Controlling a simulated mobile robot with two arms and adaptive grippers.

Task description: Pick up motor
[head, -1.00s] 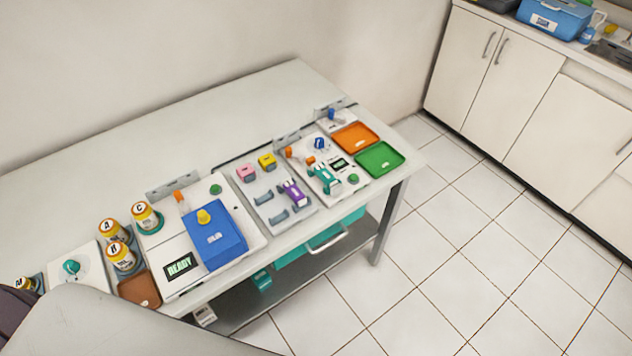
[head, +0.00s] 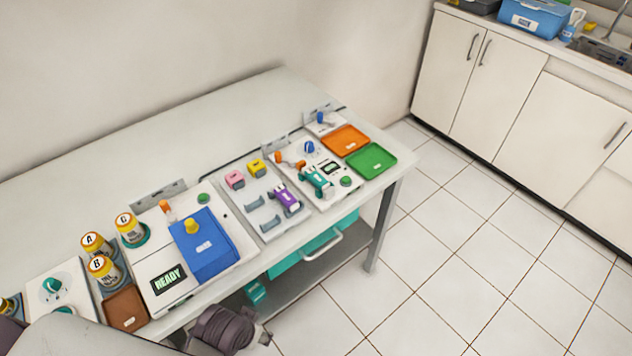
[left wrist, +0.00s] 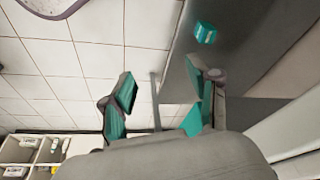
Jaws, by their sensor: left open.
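No part is labelled as the motor. A purple device (head: 285,197) lies in a grey cradle tray, and a teal device (head: 317,183) lies on a white unit to its right; I cannot tell which is the motor. My left arm comes in at the lower left of the head view, with its dark wrist below the table's front edge and the fingers not clearly seen there. In the left wrist view my left gripper (left wrist: 160,78) is open and empty, its teal-padded fingers apart over the floor and lower shelf. My right gripper is not in view.
The white table (head: 90,200) also holds a blue box (head: 212,250) beside a READY display, yellow-capped bottles, a brown tray (head: 126,308), an orange tray (head: 345,140) and a green tray (head: 371,162). A teal drawer (head: 310,246) hangs below. The table's back is clear.

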